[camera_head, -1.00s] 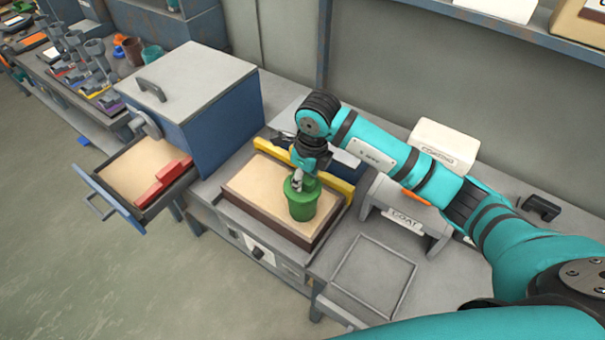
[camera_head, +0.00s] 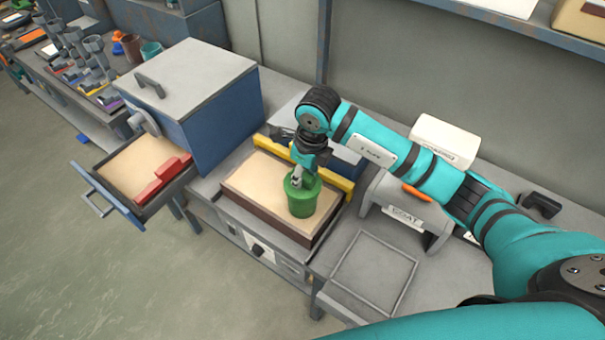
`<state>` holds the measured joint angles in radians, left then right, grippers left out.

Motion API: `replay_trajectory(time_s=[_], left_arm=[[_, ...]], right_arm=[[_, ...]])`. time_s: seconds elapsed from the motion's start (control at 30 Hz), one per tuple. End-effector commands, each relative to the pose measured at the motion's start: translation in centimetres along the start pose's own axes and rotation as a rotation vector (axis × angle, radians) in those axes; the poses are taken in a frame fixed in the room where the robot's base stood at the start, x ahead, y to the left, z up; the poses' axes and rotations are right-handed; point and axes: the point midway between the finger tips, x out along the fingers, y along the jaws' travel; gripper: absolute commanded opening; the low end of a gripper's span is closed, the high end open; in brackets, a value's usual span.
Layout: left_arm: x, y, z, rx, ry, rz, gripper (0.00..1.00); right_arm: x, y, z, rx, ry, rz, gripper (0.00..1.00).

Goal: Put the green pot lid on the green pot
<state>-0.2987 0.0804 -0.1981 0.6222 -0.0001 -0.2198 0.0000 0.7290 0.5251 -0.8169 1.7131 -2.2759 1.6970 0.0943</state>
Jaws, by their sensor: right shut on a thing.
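The green pot (camera_head: 302,205) stands upright on the beige top of a low box-like plate, toward its right side. The green pot lid (camera_head: 309,182) is at the pot's mouth, directly under my right gripper. My right gripper (camera_head: 297,182) points down over the pot and is shut on the lid. Whether the lid is fully seated on the rim is too small to tell. My left gripper does not show.
The beige-topped plate (camera_head: 250,185) has a yellow bar (camera_head: 335,178) along its back. At left stands a blue box (camera_head: 215,115) with an open drawer (camera_head: 125,175) holding red pieces. A grey labelled holder (camera_head: 404,215) is at right. An empty square tray (camera_head: 375,270) lies in front.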

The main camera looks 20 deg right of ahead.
Motion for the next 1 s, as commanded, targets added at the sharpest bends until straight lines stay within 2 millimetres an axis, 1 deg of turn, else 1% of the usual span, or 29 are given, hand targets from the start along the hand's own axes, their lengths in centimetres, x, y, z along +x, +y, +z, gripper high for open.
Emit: replay_trajectory(time_s=[1.0], left_arm=[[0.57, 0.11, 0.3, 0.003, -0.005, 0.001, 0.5]], right_arm=[[0.25, 0.03, -0.05, 0.0, 0.001, 0.0, 0.0]])
